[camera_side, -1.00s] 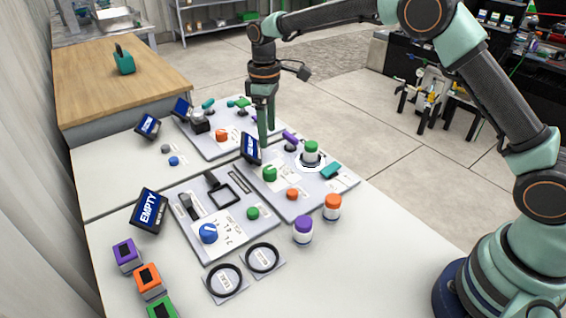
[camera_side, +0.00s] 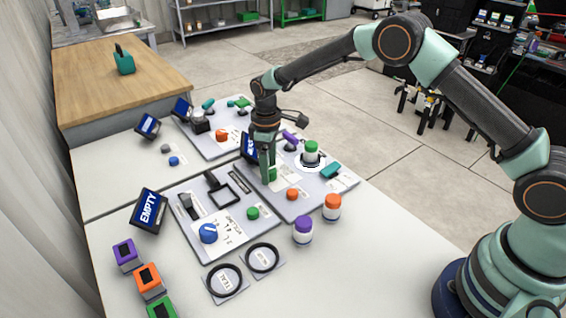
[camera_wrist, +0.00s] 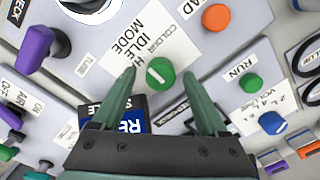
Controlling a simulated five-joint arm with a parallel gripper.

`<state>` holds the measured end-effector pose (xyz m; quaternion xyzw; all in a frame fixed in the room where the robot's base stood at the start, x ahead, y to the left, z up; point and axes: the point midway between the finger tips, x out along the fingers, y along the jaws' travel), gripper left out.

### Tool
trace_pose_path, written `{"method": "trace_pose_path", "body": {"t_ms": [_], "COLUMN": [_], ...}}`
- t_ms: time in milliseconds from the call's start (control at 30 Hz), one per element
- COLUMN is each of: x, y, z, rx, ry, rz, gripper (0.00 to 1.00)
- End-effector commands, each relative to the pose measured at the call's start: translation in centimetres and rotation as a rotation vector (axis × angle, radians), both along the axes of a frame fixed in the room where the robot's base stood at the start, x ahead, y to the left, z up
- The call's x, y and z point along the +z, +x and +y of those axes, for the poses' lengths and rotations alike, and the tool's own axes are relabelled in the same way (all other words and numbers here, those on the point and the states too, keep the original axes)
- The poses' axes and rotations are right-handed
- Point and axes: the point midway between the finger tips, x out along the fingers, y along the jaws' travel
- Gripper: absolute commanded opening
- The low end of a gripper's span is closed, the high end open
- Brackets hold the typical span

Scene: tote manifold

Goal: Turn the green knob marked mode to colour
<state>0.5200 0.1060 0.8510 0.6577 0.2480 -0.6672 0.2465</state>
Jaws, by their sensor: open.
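The green mode knob (camera_wrist: 160,73) sits on a white label card (camera_wrist: 150,38) printed MODE, IDLE and COLOUR. A short white line marks the knob's face, on its side toward the printed words; I cannot tell exactly which word it points to. My gripper (camera_wrist: 161,80) is open, with one finger on each side of the knob in the wrist view and a gap visible on both sides. In the side view my gripper (camera_side: 267,178) is low over the knob (camera_side: 273,175), which is partly hidden by the fingers. Contact cannot be told.
An orange button (camera_wrist: 216,17) and a green RUN button (camera_wrist: 250,83) lie to the right in the wrist view. A purple handle (camera_wrist: 35,45) stands at the left. A dark screen (camera_wrist: 130,115) is close under my gripper.

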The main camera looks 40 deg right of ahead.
Motion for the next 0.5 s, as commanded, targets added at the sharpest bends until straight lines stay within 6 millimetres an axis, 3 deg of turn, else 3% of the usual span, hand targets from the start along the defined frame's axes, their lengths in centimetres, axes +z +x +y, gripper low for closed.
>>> {"method": "trace_pose_path", "body": {"t_ms": [33,233,500], "x": [0.02,0.04,0.07], "y": [0.01,0.01,0.05], "z": [-0.01,-0.02,-0.05], "rx": [0.000,0.000,-0.021], "ry": [0.000,0.000,0.000], "rz": [0.000,0.000,-0.001], "gripper": [0.76,0.00,0.00]}}
